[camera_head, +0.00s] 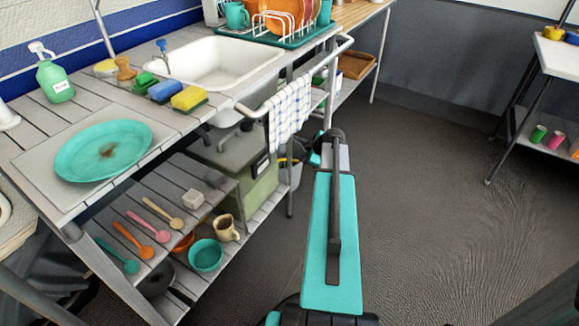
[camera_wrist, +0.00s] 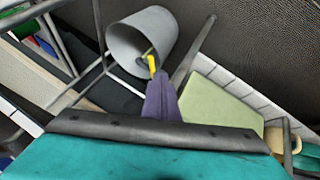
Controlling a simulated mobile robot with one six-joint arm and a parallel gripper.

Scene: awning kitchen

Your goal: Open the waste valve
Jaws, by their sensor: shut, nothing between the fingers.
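A small yellow part (camera_wrist: 152,65), seemingly the waste valve's lever, shows at the mouth of a grey bucket in the wrist view. It also shows in the head view (camera_head: 283,160), just right of the green box (camera_head: 256,192) under the sink. In the wrist view my gripper (camera_wrist: 155,80) looks like a shut, dark purple wedge pointing at the yellow part. Whether they touch I cannot tell. In the head view my arm hides most of the gripper. The valve body and its exact position are too small to read.
The grey bucket (camera_wrist: 140,40) stands near the green box, by the metal frame legs. A checkered towel (camera_head: 290,108) hangs from the rail above. The lower shelf (camera_head: 250,222) holds a mug and bowls. The floor (camera_head: 440,190) to the right is clear.

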